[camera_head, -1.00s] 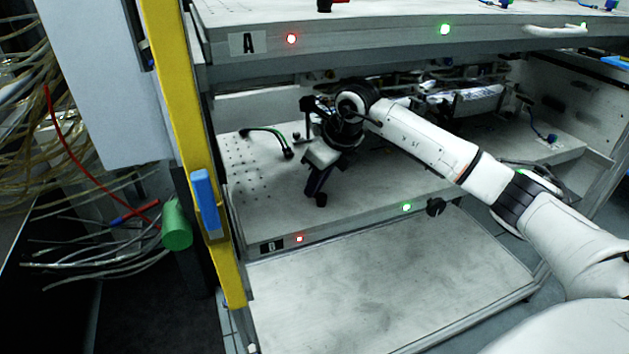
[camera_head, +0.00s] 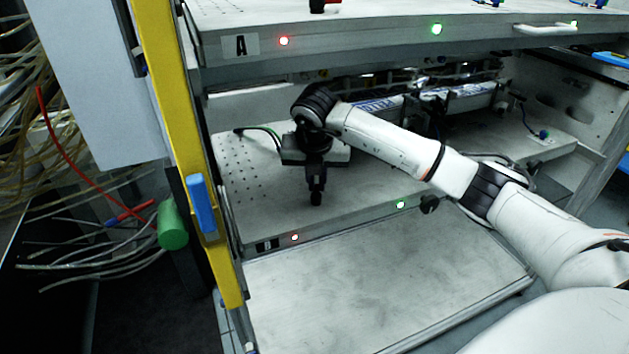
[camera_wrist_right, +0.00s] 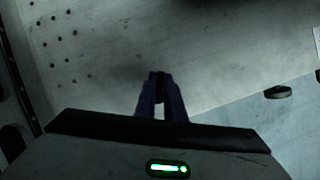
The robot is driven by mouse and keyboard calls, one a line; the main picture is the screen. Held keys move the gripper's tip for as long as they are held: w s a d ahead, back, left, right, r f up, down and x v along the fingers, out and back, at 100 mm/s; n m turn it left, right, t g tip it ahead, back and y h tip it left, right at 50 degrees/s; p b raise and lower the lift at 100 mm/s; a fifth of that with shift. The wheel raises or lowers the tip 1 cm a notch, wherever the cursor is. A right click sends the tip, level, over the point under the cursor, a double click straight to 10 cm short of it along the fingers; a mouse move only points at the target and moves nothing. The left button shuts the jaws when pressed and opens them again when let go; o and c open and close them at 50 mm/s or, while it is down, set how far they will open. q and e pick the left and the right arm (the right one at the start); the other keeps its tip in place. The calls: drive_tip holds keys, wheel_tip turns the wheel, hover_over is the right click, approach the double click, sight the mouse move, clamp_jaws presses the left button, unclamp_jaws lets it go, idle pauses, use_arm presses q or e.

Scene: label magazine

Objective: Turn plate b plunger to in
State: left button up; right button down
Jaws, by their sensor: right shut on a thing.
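Plate B (camera_head: 375,199) is the lower grey shelf, with a dark label at the left of its front edge. My right gripper (camera_head: 316,194) reaches down to the front part of plate B, left of its middle. Its fingers are shut on a small black knob (camera_head: 316,200), which I take to be the plate B plunger. In the right wrist view, the dark knob (camera_wrist_right: 160,76) sits between the two fingertips. The fingers hide much of it, so its in or out position cannot be told. My left gripper is not in view.
Plate A (camera_head: 370,42) overhangs plate B. A black knob (camera_head: 429,204) sits at plate B's front edge. A yellow post (camera_head: 180,130) with a blue handle (camera_head: 202,203) stands at left.

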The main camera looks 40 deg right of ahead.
drive_tip(key=m, duration=0.2)
drive_tip(key=m+g+h, duration=0.1)
drive_tip(key=m, duration=0.1)
drive_tip(key=m+g, duration=0.1)
drive_tip(key=m, duration=0.1)
drive_tip(key=shift+s+d+m+h, duration=0.25)
drive_tip(key=shift+s+m+h, duration=0.05)
drive_tip(key=shift+s, duration=0.05)
drive_tip(key=m+g, duration=0.1)
drive_tip(key=m, duration=0.1)
drive_tip(key=m+p, duration=0.1)
drive_tip(key=m, duration=0.1)
drive_tip(key=shift+s+r+g, duration=0.1)
drive_tip(key=shift+s+g, duration=0.2)
drive_tip(key=shift+g, duration=0.1)
drive_tip(key=shift+s+m+g, duration=0.2)
drive_tip(key=shift+m+g, duration=0.2)
drive_tip(key=shift+m, duration=0.7)
drive_tip(key=c, duration=1.8)
unclamp_jaws()
drive_tip(key=shift+c, duration=0.2)
